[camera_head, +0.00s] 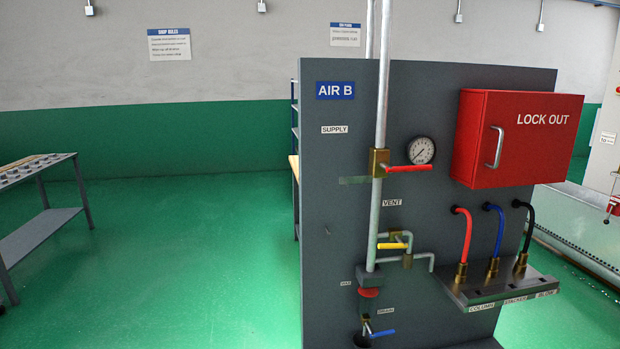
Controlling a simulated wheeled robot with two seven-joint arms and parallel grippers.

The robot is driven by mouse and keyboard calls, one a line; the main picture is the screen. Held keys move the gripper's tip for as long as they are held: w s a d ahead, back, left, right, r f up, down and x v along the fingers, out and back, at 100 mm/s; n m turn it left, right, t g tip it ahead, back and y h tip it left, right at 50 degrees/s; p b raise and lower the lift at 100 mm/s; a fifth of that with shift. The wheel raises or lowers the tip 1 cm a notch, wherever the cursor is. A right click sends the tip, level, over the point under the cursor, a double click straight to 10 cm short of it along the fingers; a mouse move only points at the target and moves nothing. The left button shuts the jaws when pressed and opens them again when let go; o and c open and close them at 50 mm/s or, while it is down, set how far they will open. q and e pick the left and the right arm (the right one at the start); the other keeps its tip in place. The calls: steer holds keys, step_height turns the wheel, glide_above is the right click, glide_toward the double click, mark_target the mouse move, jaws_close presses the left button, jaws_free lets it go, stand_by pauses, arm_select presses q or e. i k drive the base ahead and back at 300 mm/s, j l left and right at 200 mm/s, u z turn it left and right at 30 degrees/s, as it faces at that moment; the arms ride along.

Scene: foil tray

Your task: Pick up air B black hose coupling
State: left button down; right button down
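The black hose (530,225) comes out of the grey AIR B panel (335,200) at the right and curves down. Its brass coupling (520,263) sits upright at the right end of a small metal shelf (500,286), above a label that is hard to read. A blue hose with a brass coupling (492,267) and a red hose with a brass coupling (461,274) stand to its left on the same shelf. Neither of my grippers is in view.
A red LOCK OUT box (515,140) juts out above the hoses. A vertical pipe with a red-handled valve (407,169), a gauge (421,150) and a yellow-handled valve (391,246) are left of them. A table (40,225) stands far left; the green floor between is clear.

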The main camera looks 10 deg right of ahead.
mark_target(523, 256)
steer(key=z, duration=1.45)
steer(key=i+l+u, duration=0.2)
steer(key=i+l, duration=0.2)
steer(key=l, duration=0.25)
steer(key=i+l, duration=0.15)
steer(key=l, duration=0.2)
steer(key=i+l+u, duration=0.15)
steer(key=l, duration=0.2)
steer(key=i+l+u, duration=0.1)
steer(key=l, duration=0.25)
steer(key=i, duration=0.1)
